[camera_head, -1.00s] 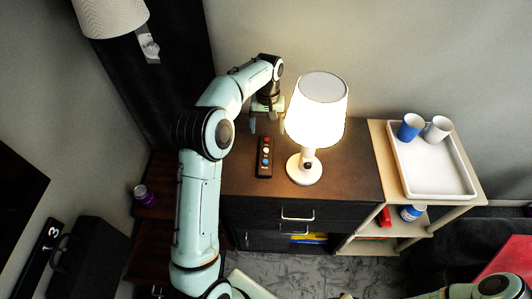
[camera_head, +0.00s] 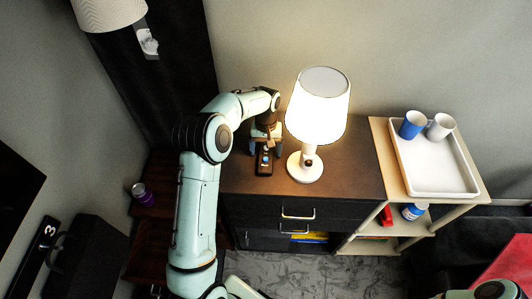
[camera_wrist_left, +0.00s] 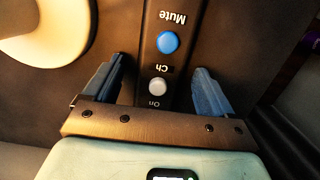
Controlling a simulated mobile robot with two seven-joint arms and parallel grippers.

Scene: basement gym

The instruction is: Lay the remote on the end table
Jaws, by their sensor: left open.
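The black remote (camera_head: 264,164) lies on the brown top of the black drawer cabinet (camera_head: 340,183), left of the lit lamp. In the left wrist view the remote (camera_wrist_left: 173,65) shows a blue and a grey button, with "Mute", "Ch" and "On" labels. My left gripper (camera_head: 265,148) is open above the remote, with one blue finger on each side and gaps between. Its palm hides the remote's far end in the head view. A dark reddish wooden table (camera_head: 143,212), perhaps the end table, stands left of the cabinet, partly behind my left arm. My right gripper is out of view.
The white lamp (camera_head: 306,168) stands close right of the gripper. A purple jar (camera_head: 143,194) sits on the wooden table. A shelf unit at right holds a white tray (camera_head: 437,180) with two cups. The cabinet top's front right is clear.

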